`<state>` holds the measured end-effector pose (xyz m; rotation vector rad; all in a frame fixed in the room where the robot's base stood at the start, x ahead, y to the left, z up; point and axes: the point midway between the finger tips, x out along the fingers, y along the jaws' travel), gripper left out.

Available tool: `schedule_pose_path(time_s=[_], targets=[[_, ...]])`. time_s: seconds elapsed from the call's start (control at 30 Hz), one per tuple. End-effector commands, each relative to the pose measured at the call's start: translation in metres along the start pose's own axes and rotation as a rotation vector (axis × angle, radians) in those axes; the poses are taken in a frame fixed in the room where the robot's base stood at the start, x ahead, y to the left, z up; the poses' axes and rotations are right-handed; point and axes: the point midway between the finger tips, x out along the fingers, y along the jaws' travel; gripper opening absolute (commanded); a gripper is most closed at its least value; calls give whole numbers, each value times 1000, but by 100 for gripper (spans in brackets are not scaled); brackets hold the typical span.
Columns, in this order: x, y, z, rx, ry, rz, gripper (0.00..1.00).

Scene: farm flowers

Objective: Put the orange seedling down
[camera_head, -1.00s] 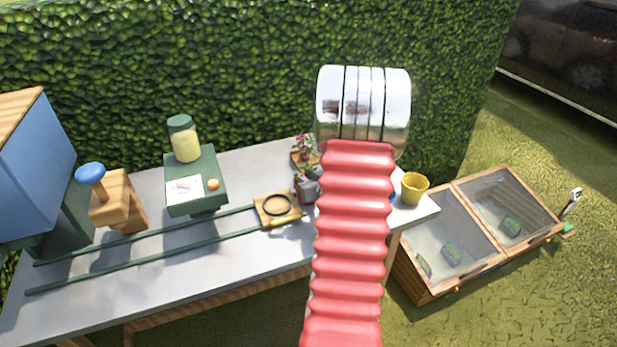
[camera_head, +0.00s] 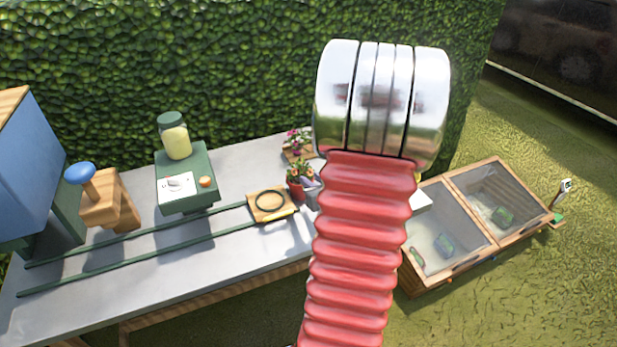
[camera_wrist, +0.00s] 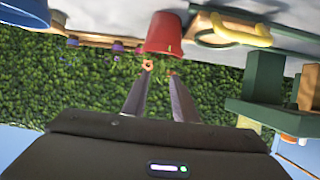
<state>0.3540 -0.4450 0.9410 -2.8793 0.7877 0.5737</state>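A red pot (camera_head: 295,191) with a leafy plant and red-orange flowers stands on the grey bench, just right of the wooden plate. The red pot also shows near the top of the inverted wrist view (camera_wrist: 164,34). Small orange blooms (camera_wrist: 148,65) show by my fingertips there; its leaves are hard to tell from the hedge. My gripper (camera_wrist: 160,70) has its two fingers apart, with hedge visible between them, and the pot lies beyond the tips. In the head view my red arm hides the gripper.
Pink flowers (camera_head: 297,141) sit behind the pot. A wooden plate with a black ring (camera_head: 270,204) sits at the end of green rails. A green stand with a jar (camera_head: 186,180) is left. Glazed cold frames (camera_head: 480,225) stand right of the bench; a hedge runs behind.

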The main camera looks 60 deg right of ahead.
Motion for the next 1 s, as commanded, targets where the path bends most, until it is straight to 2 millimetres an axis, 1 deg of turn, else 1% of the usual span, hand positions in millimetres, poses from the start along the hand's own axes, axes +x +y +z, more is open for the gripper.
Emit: schedule_pose_path(time_s=[0.1,0.23,1.0], targets=[[-11,1,0,0,1,2,26],[-17,0,0,-1,0,0,26],[-17,0,0,0,0,1,26]])
